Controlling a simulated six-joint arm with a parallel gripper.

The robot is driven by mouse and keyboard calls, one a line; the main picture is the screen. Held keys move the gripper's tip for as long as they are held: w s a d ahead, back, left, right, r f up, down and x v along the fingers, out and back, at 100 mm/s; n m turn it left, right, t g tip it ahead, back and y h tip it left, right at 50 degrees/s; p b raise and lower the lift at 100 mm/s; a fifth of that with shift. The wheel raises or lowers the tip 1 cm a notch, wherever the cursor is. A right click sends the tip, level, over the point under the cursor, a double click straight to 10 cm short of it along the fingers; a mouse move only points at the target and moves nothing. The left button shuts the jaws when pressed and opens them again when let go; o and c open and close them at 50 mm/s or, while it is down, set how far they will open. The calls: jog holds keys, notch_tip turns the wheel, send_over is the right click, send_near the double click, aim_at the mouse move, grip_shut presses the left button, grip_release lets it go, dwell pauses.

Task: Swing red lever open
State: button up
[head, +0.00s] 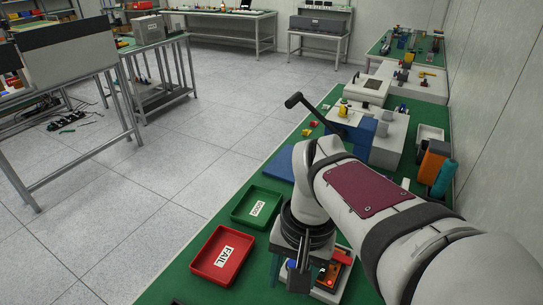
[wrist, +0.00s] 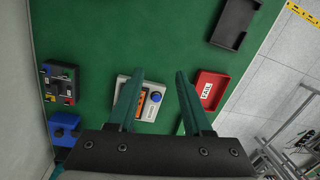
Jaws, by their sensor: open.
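No red lever can be made out for certain. In the head view, a low fixture (head: 341,257) with red-orange and blue parts stands just right of my gripper (head: 289,268), partly hidden by my arm. In the wrist view, a pale device (wrist: 150,113) with an orange panel and a blue button lies below and partly behind the left finger. A dark fixture (wrist: 58,84) with small red and blue parts is at the left. My gripper (wrist: 159,74) is open, points down over the green bench, and has nothing between its fingers.
A red FAIL tray (head: 222,258) and a green tray (head: 257,207) lie left of my arm. A pale machine with a black-handled lever (head: 294,100) stands farther back.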

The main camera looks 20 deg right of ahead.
jog(key=w+d+m, duration=0.1)
jog(key=w+d, duration=0.5)
jog(key=w, duration=0.2)
jog(key=m+h, duration=0.1)
send_over(338, 254)
jog(key=w+a, duration=0.2)
jog(key=a, duration=0.1)
jog(key=f, duration=1.8)
jog(key=shift+s+d, duration=0.15)
jog(key=shift+d, duration=0.1)
jog(key=shift+f, duration=0.55)
jog(key=shift+c, duration=0.2)
grip_shut()
